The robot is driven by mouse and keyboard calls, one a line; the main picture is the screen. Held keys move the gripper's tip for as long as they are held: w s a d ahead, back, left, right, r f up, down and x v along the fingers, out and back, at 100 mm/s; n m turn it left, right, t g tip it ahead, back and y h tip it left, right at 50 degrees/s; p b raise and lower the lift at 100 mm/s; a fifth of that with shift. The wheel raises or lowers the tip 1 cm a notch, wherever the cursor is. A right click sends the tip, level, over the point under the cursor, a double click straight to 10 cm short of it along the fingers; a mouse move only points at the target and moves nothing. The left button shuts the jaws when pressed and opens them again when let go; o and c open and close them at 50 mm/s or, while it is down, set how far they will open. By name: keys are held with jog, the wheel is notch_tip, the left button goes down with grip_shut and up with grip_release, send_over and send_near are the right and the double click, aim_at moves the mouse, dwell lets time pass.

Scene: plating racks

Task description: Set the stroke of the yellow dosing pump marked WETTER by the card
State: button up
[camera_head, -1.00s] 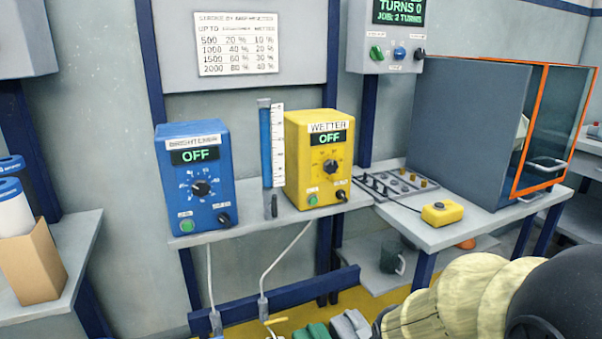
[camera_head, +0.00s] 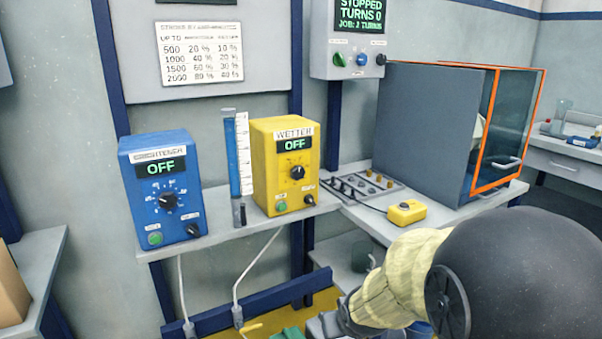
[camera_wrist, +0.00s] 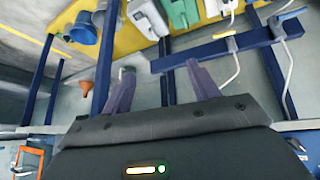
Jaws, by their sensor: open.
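The yellow dosing pump (camera_head: 262,185) marked WETTER stands on the grey shelf in the head view. Its display reads OFF. Below the display are a black stroke knob (camera_head: 297,172), a green button (camera_head: 281,207) and a small black knob (camera_head: 310,200). The card (camera_head: 201,52) on the wall above lists UP TO values of 500 to 2000 with two percent columns; the right one reads 10 to 40 %. My gripper (camera_wrist: 165,80) is open and empty in the wrist view, over the floor area below the shelf. In the head view my arm hides its jaws.
A blue dosing pump (camera_head: 155,205), also reading OFF, stands left of a blue measuring tube (camera_head: 232,155). A grey cabinet with an orange-framed door (camera_head: 480,180) and a yellow pendant box (camera_head: 407,212) stand at right. A control box (camera_head: 350,55) shows STOPPED, TURNS 0.

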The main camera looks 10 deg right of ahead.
aim_at(299, 174)
jog(key=w+d+r+n+t+y+p, duration=0.1)
jog(key=w+r+t, duration=0.4)
jog(key=r, duration=0.5)
jog(key=w+d+r+n+t+y+p, duration=0.1)
jog(key=w+r+n+t+y+p, duration=0.2)
jog(key=w+r, duration=0.6)
notch_tip(299, 174, up, 2)
jog(key=shift+w+r+n+t+y, duration=0.1)
jog(key=shift+w+n+t+y, duration=0.25)
jog(key=shift+n+t+y, duration=0.75)
jog(key=shift+d, duration=0.1)
jog(key=b+x, duration=0.1)
jog(key=x, duration=1.5)
jog(key=shift+w+d, duration=0.1)
jog(key=shift+w, duration=0.1)
jog(key=shift+w+a, duration=0.3)
jog(key=shift+w, duration=0.15)
jog(key=c, duration=1)
